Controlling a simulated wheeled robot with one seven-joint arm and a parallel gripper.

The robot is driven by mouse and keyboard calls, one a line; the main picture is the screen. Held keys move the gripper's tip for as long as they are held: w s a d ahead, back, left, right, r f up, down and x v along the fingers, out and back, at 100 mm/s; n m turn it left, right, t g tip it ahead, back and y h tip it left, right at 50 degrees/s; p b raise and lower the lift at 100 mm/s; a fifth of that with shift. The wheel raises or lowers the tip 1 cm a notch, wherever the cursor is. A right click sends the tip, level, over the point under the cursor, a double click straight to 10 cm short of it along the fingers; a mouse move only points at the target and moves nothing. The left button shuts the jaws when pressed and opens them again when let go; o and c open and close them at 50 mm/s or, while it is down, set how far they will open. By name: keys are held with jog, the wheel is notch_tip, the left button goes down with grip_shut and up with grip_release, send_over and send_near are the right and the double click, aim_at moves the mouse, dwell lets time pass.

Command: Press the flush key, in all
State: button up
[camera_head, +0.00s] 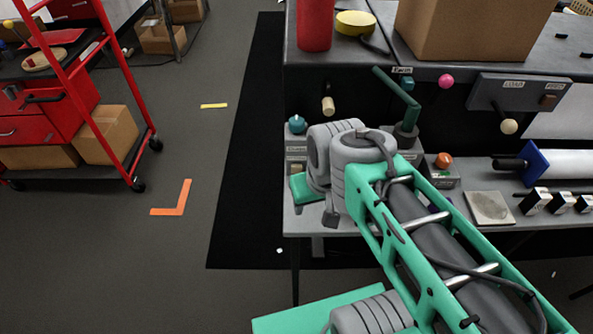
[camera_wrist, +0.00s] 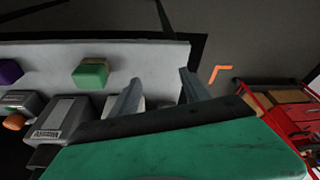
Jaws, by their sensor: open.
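My gripper (camera_wrist: 158,88) is open in the wrist view, its two grey fingers apart with nothing between them, over the front part of the grey bench top. A green block-shaped key (camera_wrist: 91,74) sits on the bench to the left of the fingers, apart from them. A purple key (camera_wrist: 10,72) shows at the far left edge. I cannot read which key is the flush key. In the head view my arm covers this part of the bench, and the fingers cannot be made out clearly.
Grey labelled boxes stand behind the keys, one (camera_wrist: 62,118) in the wrist view. A red cart (camera_head: 127,95) stands left across open floor.

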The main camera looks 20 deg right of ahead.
grip_shut()
dwell(0.3)
dwell(1.2)
